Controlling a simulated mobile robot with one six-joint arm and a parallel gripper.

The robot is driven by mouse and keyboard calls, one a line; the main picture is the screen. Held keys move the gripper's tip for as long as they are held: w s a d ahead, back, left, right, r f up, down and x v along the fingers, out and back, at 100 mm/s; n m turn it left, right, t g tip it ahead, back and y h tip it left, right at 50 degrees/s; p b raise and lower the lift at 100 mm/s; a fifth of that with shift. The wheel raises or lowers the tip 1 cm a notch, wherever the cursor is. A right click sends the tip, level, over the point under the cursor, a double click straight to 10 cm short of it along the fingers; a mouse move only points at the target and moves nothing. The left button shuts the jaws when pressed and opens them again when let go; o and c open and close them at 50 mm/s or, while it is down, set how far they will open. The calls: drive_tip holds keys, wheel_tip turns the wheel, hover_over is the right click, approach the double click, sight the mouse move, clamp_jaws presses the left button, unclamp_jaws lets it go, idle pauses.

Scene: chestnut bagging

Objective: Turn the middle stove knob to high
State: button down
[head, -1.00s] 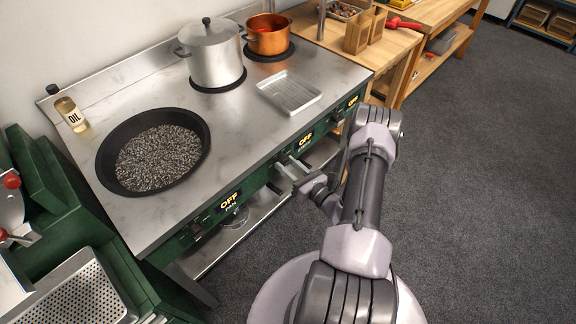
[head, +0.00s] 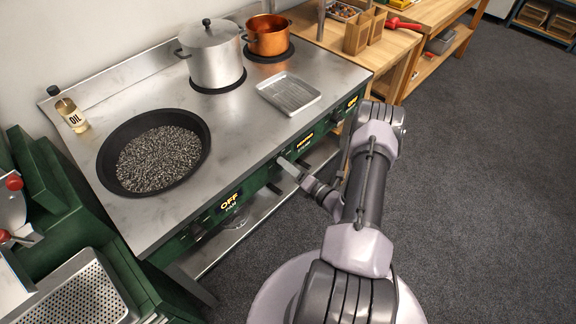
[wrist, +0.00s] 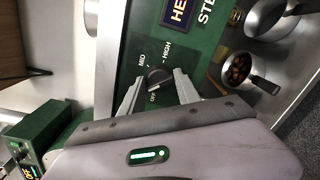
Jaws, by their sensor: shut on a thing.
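The middle stove knob (wrist: 158,76) is a round black knob on the green front panel in the wrist view, with MID and HIGH marked around it and another small label below. I cannot tell exactly where its pointer stands. My gripper (wrist: 156,84) has one finger on each side of the knob and is shut on it. In the head view my gripper (head: 287,166) is at the stove's front edge, below the middle display (head: 305,142), and hides the knob. That display shows a longer orange word than OFF. In the wrist view it is cut off, starting with HE.
The stove top (head: 230,120) carries a pan of dark grains (head: 112,175), a steel pot (head: 216,60), a copper pot (head: 268,40) and a metal tray (head: 290,93). The left display (head: 229,200) reads OFF. Small pans (wrist: 238,68) sit on a shelf beneath.

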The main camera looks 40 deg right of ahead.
drive_tip(key=m+y, duration=0.1)
drive_tip(key=m, duration=1.1)
drive_tip(key=m+y+b, duration=0.1)
drive_tip(key=m, duration=1.1)
drive_tip(key=shift+d+m, duration=0.2)
drive_tip(key=shift+m, duration=0.1)
idle(0.5)
drive_tip(key=c, duration=0.9)
unclamp_jaws()
drive_tip(key=shift+s, duration=0.1)
